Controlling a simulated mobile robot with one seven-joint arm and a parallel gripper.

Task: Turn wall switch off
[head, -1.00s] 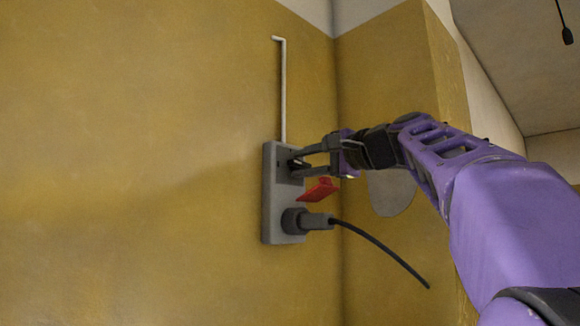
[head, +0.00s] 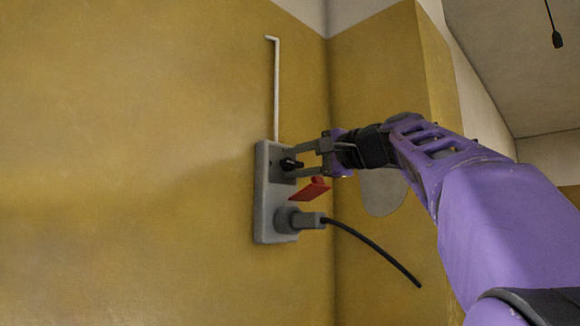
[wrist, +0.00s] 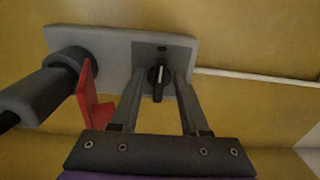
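The wall switch is a grey plate (head: 263,205) on the yellow wall, with a small black knob (head: 291,164) on its upper part. In the wrist view the knob (wrist: 157,82) has a pale line and points roughly down the picture. My gripper (head: 294,161) is at the knob, one finger above it and one below in the head view. In the wrist view the fingers of my gripper (wrist: 158,74) stand either side of the knob, with a visible gap on both sides. The fingertips are close to the plate; contact with it cannot be told.
A red flap (head: 310,189) juts out from the plate just below the knob. A grey plug (head: 300,220) with a dark cable (head: 375,246) sits in the lower part. A thin white conduit (head: 276,90) runs up from the plate. A wall corner lies to the right.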

